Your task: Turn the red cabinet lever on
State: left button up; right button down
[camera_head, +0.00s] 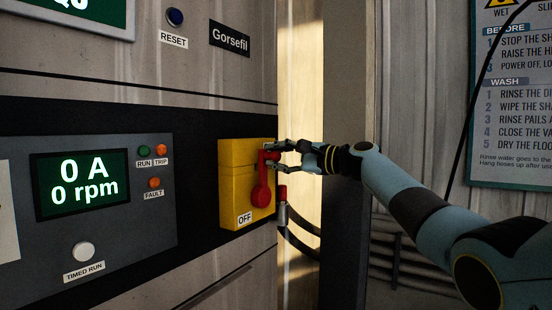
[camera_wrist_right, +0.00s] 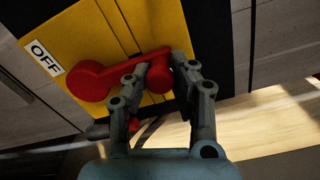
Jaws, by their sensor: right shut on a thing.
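The red lever (camera_head: 261,192) is on a yellow switch box (camera_head: 235,183) on the cabinet front. Its round hub is low, by the white OFF label (camera_head: 245,218), and its arm points up. My right gripper (camera_head: 272,158) is at the lever's upper end, coming from the right. In the right wrist view the red lever (camera_wrist_right: 95,80) runs from its hub to its tip, and my right gripper's fingers (camera_wrist_right: 158,75) are closed around the tip. My left gripper is in neither view.
A panel display (camera_head: 82,182) reads 0 A and 0 rpm, with several small lamps beside it. A red-ended fitting with dark cables (camera_head: 283,205) is right of the box. A grey post (camera_head: 345,80) stands behind my right wrist.

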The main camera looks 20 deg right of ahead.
dwell(0.3)
jog(key=c, duration=1.1)
grip_release()
jog(key=shift+w+d, duration=0.1)
jog(key=shift+d, duration=0.05)
jog(key=shift+c, duration=0.2)
jog(key=v, duration=1.2)
jog(key=shift+f, duration=0.1)
